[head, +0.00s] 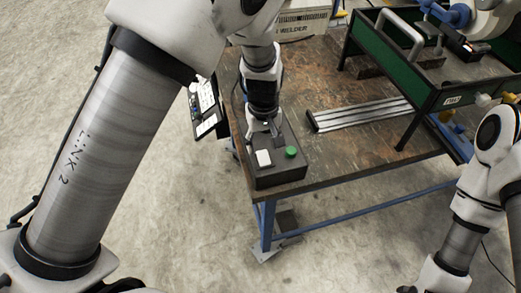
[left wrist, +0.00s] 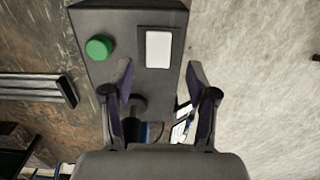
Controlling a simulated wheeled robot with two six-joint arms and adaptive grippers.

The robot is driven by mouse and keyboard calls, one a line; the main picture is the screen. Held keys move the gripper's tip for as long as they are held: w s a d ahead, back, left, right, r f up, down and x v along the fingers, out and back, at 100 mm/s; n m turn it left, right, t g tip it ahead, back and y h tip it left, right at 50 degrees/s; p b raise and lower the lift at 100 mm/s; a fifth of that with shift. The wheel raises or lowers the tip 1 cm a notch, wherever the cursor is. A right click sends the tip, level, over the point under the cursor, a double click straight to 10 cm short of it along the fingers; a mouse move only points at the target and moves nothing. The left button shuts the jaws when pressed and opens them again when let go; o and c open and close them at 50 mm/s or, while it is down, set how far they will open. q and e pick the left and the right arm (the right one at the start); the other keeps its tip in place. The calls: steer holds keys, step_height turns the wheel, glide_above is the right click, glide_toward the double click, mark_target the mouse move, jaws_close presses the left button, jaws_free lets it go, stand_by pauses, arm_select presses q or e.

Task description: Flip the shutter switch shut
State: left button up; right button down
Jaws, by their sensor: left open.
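The left wrist view shows the same box (left wrist: 112,24), button (left wrist: 99,47) and plate (left wrist: 158,49). My left gripper (head: 264,127) is just above the box's far part. In the left wrist view its fingers (left wrist: 160,68) are spread with nothing gripped. A dark rounded part (left wrist: 138,103) shows beside one finger; I cannot tell whether it is the switch or its position. My right gripper is out of view.
The brown workbench (head: 345,155) has blue legs. A slotted metal rail (head: 362,115) lies on it right of the box. A green-sided rack (head: 460,90) stands at the right. A dark panel with white sheets (head: 205,108) hangs at the bench's left. Concrete floor is open in front.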

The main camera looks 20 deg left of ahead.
mark_target(266, 165)
arm_select(q)
steer(key=s+d+f, duration=0.1)
steer(key=s+d+f+p, duration=0.1)
steer(key=f, duration=0.1)
steer(key=shift+s+d, duration=0.25)
steer(key=shift+s, duration=0.1)
steer(key=shift+w+a+f, duration=0.3)
steer(key=shift+f, duration=0.25)
steer(key=shift+w+a+f, duration=0.25)
steer(key=shift+a+f, duration=0.05)
steer(key=shift+f, duration=0.25)
steer(key=shift+w+a+f, duration=0.15)
steer(key=shift+w, duration=0.05)
steer(key=shift+s, duration=0.1)
steer(key=shift+s+d+r, duration=0.2)
steer(key=shift+d+r, duration=0.05)
steer(key=c, duration=0.4)
steer(key=shift+s+d+r, duration=0.1)
steer(key=shift+s, duration=0.05)
steer(key=c, duration=0.6)
jaws_close()
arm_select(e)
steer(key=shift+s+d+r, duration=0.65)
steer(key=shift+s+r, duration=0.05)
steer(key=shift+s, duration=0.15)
